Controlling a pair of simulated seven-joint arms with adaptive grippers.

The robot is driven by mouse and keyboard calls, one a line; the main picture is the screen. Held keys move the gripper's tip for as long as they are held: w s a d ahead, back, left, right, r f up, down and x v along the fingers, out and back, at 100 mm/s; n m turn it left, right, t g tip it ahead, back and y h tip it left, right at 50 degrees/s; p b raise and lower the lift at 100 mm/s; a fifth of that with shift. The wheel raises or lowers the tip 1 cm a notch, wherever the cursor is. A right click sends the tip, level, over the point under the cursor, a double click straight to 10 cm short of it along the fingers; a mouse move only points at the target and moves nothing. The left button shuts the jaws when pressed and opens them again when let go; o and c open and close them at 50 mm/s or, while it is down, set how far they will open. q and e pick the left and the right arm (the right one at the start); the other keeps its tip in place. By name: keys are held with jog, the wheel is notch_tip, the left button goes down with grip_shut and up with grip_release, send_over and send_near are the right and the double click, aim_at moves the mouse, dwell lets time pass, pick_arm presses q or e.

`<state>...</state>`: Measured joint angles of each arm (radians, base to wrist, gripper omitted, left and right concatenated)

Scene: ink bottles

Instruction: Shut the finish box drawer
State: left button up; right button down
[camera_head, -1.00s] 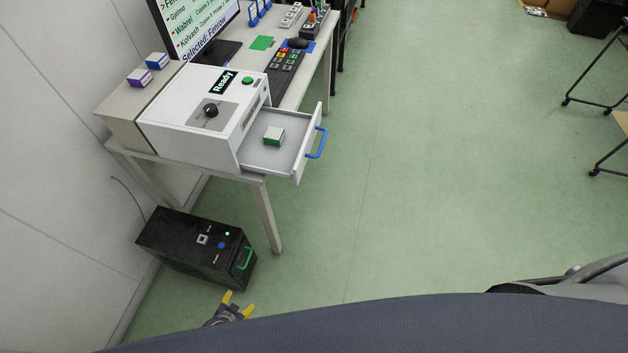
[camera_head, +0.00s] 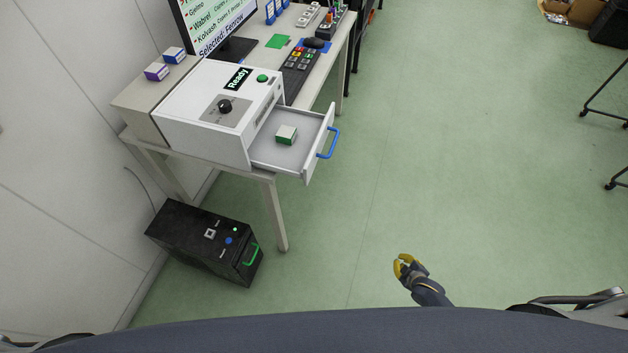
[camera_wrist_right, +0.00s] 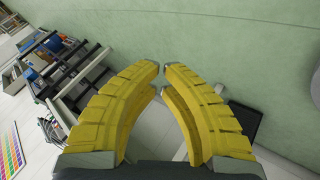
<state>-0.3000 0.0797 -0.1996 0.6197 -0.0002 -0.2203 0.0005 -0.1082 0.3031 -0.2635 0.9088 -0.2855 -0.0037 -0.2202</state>
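The finish box (camera_head: 205,125) is a white unit on the table with a "Ready" label, a knob and a green button. Its drawer (camera_head: 307,165) stands pulled out to the right, with a blue handle (camera_head: 328,146) on its front. A small green and white box (camera_head: 286,135) lies in the drawer. My right gripper (camera_head: 400,262) is below and to the right of the drawer, well apart from it. In the right wrist view its yellow fingers (camera_wrist_right: 160,70) are together at the tips, with nothing between them. My left gripper is not in view.
A black case (camera_head: 205,245) with a green handle stands on the floor below the table. A monitor (camera_head: 215,25), a keyboard (camera_head: 298,68) and small boxes (camera_head: 165,63) are on the table. The green floor (camera_head: 440,150) right of the drawer is clear.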

aim_at(308, 180)
jog(key=w+a+r+n+t+y, duration=0.3)
jog(key=w+r+n, duration=0.4)
jog(key=w+r, duration=0.55)
jog(key=w+a+r+n+t+y, duration=0.1)
jog(key=w+a+r+n+y, duration=0.15)
jog(key=r+n, duration=0.45)
jog(key=w+a+r+n+t+y, duration=0.1)
jog(key=w+a+r+n+y, duration=0.15)
jog(key=a+r+n, duration=0.4)
jog(key=s+a+r+n+g+y, duration=0.35)
jog(key=r+n, duration=0.25)
jog(key=n, duration=0.3)
jog(key=s+a+r+n+g+y, duration=0.3)
jog(key=s+a+r+n+y, duration=0.25)
jog(key=n, duration=0.45)
jog(key=shift+h, duration=0.3)
jog(key=x, duration=1.4)
jog(key=shift+w+d+r, duration=0.2)
jog(key=shift+w+r, duration=0.1)
